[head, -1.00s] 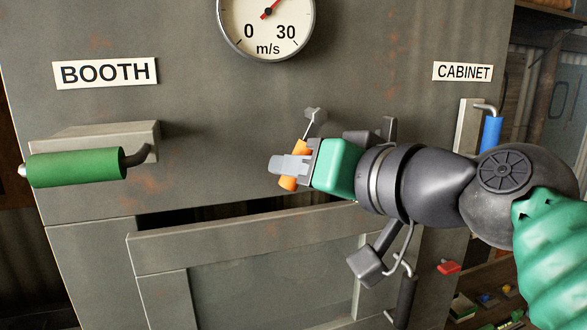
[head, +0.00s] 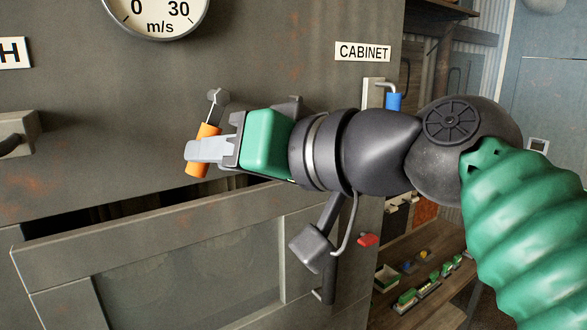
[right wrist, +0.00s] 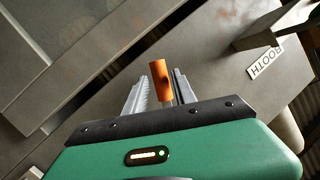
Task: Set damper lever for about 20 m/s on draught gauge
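The damper lever has an orange grip (head: 203,165) on a thin grey arm (head: 214,105) at the front of the grey booth panel. My right gripper (head: 208,149) is at the orange grip, its grey fingers crossing in front of it. In the right wrist view the orange grip (right wrist: 160,80) stands between the two fingers (right wrist: 163,92), with a small gap showing at its left, so the gripper looks open around it. The draught gauge (head: 155,14) is cut off by the top edge; 0, 30 and m/s show, but its needle is out of view. My left gripper is not in view.
A CABINET label (head: 362,51) and a blue handle (head: 393,102) are to the right. A sash frame (head: 150,230) with a dark gap above it lies below the lever. A red knob (head: 368,239) sits lower right, before a shelf (head: 455,250) with small parts.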

